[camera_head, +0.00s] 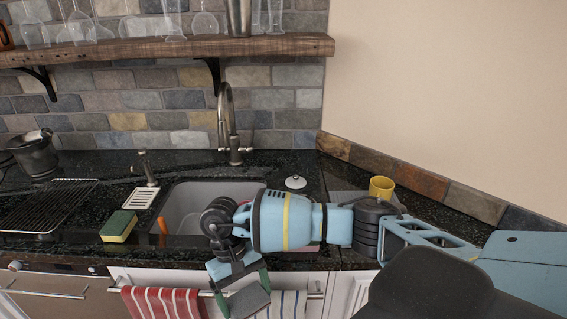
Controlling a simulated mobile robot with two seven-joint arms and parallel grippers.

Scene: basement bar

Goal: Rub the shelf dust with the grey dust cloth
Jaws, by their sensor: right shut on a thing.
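My right gripper (246,296) hangs in front of the counter's front edge, below the sink, with its fingers pointing down. It is shut on a flat grey piece between its green fingertips, which looks like the grey dust cloth (250,303). The wooden shelf (270,46) is on the stone wall at upper left, well above and away from the gripper. I cannot make out any dust on it from here. My left gripper is not in view.
Several glasses (205,22) and a metal shaker (238,18) stand on the shelf. Below are a tall faucet (230,125), a sink (185,205), a sponge (118,226), a drying rack (40,205) and a yellow mug (381,188). Towels (160,303) hang at the front.

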